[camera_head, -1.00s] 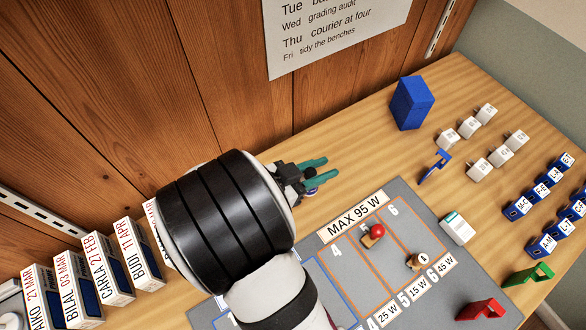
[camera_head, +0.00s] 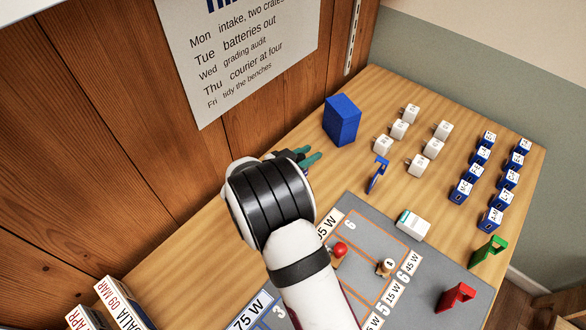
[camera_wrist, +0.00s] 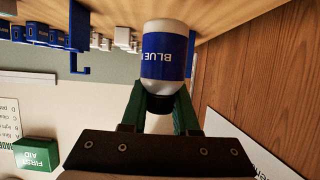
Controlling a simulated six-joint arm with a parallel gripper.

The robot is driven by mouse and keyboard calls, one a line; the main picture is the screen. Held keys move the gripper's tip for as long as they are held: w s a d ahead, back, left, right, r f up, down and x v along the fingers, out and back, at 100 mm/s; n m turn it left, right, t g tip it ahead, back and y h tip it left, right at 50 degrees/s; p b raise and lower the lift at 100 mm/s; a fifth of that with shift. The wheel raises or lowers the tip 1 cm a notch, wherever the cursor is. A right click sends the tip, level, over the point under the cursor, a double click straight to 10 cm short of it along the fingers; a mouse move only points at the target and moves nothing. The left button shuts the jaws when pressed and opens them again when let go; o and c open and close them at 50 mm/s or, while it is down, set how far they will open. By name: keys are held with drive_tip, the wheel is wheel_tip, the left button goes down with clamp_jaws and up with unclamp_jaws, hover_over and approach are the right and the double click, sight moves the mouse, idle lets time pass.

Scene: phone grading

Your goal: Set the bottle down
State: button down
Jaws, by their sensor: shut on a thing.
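The bottle (camera_wrist: 165,62) shows in the wrist view, white with a blue label and a dark cap. My gripper (camera_wrist: 160,108) is shut on its cap end, with a green finger on each side. The wrist view is upside down, so the bottle's base points up in the picture, toward the wooden bench (camera_wrist: 215,12). I cannot tell whether the base touches the bench. In the head view my gripper (camera_head: 308,158) is over the bench near the back wall, left of and nearer than a blue box (camera_head: 342,120). The bottle is hidden there behind my arm.
A blue bracket (camera_head: 378,174) stands right of my gripper. White blocks (camera_head: 400,129) and blue labelled blocks (camera_head: 483,155) stand in rows farther right. A grey mat (camera_head: 360,220) holds a red-topped piece (camera_head: 340,252).

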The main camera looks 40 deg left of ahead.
drive_tip(key=a+f, duration=0.1)
drive_tip(key=s+a+f, duration=0.1)
drive_tip(key=a, duration=0.1)
wheel_tip(320, 180, down, 4)
drive_tip(key=shift+s+a, duration=0.1)
drive_tip(key=shift+f, duration=0.15)
drive_tip(key=c, duration=0.7)
unclamp_jaws()
drive_tip(key=shift+o, duration=0.2)
